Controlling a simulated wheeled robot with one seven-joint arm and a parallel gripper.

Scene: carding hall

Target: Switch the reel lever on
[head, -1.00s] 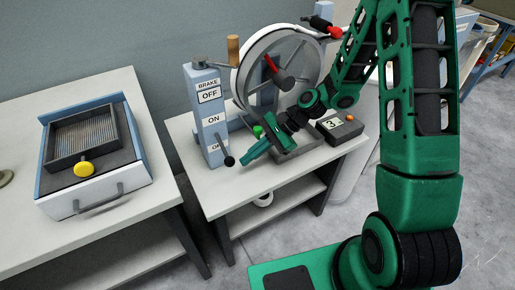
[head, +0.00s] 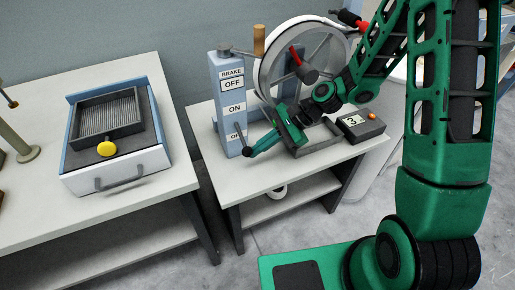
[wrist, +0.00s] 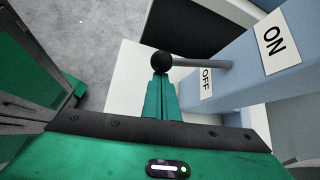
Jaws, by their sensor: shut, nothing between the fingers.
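The reel lever (head: 239,134) is a thin grey rod on the blue post (head: 231,148). It slants downward, beside the lower OFF label and below the ON label (head: 234,108).
A BRAKE label with OFF sits at the post's top. The spoked reel (head: 302,62) stands behind my arm. A box marked 3 (head: 361,126) is to the right on the table (head: 226,184). A drawer unit (head: 117,136) stands on the left table.

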